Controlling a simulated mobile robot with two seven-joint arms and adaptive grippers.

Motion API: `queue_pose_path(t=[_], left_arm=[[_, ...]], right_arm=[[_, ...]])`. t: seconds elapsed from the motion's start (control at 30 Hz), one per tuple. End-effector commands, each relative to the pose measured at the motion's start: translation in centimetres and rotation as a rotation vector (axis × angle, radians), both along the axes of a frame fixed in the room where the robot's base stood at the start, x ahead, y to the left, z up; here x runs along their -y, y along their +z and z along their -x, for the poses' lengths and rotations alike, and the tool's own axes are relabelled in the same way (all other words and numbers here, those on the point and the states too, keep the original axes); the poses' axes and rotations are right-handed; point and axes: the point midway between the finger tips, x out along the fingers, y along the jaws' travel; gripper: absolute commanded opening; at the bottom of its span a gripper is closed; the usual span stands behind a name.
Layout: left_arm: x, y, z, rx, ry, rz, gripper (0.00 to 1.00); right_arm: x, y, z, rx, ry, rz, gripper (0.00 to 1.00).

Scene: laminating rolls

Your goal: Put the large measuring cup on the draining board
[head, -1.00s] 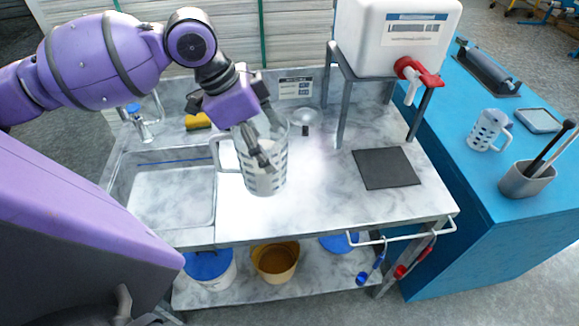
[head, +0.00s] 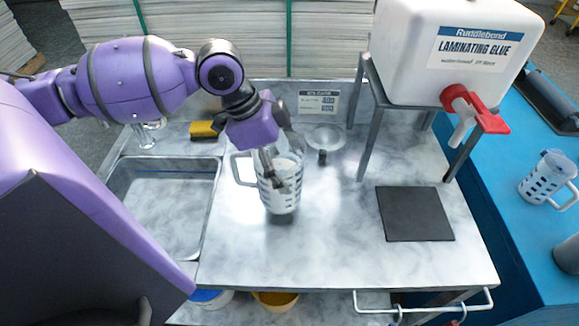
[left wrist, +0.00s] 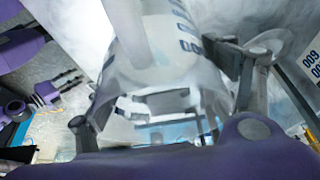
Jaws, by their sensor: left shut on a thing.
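The large measuring cup (head: 282,190) is clear with blue markings and a handle on its left, and looks upright. My left gripper (head: 270,165) is shut on its side wall. The cup is over the marble top right of the sink; a shadow lies under its base, and I cannot tell whether it touches. In the left wrist view the cup (left wrist: 150,50) fills the middle between the fingers. The marble draining area (head: 330,240) around it is bare. What looks like my right gripper (left wrist: 62,90) shows small at the left wrist view's left edge, its opening unclear.
The sink (head: 165,210) is left of the cup. A glass funnel (head: 325,138) stands close behind it. A dark mat (head: 414,213) lies right, below the glue tank (head: 450,50) and its red tap. A smaller measuring cup (head: 548,180) stands on the blue counter.

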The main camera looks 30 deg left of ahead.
Motion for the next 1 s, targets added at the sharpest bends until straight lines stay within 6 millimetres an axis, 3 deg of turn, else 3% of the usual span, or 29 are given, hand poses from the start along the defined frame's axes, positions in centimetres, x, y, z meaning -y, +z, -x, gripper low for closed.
queue_pose_path(t=[0.13, 0.27, 0.67, 0.7, 0.83, 1.0], left_arm=[[0.0, -2.2, -0.6, -0.005, -0.005, 0.0, 0.18], [0.1, -3.7, -1.1, -0.002, -0.009, -0.001, 0.18], [0.1, -3.4, -1.4, 0.009, -0.01, 0.0, 0.18], [0.1, -3.6, -1.3, 0.006, -0.01, 0.0, 0.81], [0.1, -3.6, -1.3, 0.005, -0.009, -0.001, 0.98], [0.1, -3.6, -1.2, 0.004, -0.009, 0.0, 0.98]], right_arm=[[0.4, -1.3, 0.9, -0.01, -0.004, 0.008, 0.4], [0.4, -2.3, 0.2, -0.001, -0.001, 0.011, 0.4], [0.3, -1.5, -1.1, 0.024, 0.002, 0.01, 0.4], [0.3, -1.5, -1.0, 0.023, 0.002, 0.01, 0.4], [0.3, -1.6, -0.8, 0.018, 0.002, 0.01, 0.4], [0.4, -2.1, 0.2, -0.001, -0.001, 0.011, 0.4]])
